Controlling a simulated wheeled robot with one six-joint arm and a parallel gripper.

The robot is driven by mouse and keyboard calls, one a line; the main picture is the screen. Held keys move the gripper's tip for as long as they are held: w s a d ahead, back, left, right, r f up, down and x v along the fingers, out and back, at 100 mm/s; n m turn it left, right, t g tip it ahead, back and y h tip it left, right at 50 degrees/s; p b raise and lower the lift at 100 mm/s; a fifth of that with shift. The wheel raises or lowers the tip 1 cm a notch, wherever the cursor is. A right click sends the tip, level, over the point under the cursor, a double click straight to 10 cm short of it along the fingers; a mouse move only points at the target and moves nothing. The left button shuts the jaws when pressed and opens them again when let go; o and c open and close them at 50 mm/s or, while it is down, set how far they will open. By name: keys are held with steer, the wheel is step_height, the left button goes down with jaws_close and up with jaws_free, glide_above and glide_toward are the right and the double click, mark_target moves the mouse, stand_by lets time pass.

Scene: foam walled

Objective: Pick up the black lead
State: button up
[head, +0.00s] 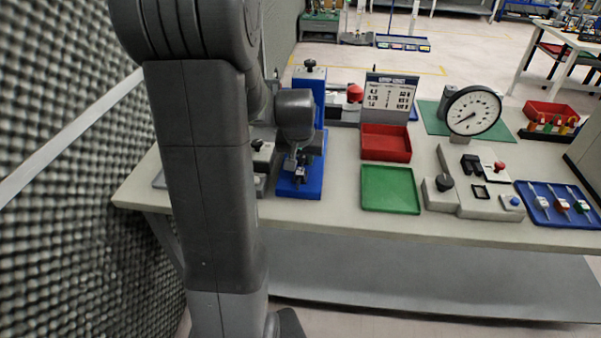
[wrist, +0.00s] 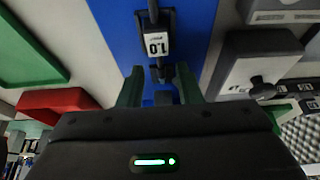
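A short black lead or plug-like piece (wrist: 264,88) lies at the grey box on the right of the wrist view. I cannot tell for sure that it is the black lead, and its far end is unclear. In the head view a small black piece (head: 258,145) shows on the grey box left of the blue stand, partly behind my arm. My gripper (wrist: 158,75) is open, its two green-grey fingers apart over the blue stand (wrist: 105,20). A black frame with a white "1.0" label (wrist: 157,43) is just beyond the fingertips. The gripper (head: 298,172) hangs low over the stand in the head view.
The green tray (head: 390,190) and red bin (head: 386,142) stand right of the stand. Farther right are a grey fixture (head: 470,205), a dial gauge (head: 473,110) and a blue tray (head: 560,205). A foam wall (head: 70,200) borders the left.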

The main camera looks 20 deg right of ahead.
steer(key=shift+x, duration=1)
jaws_close()
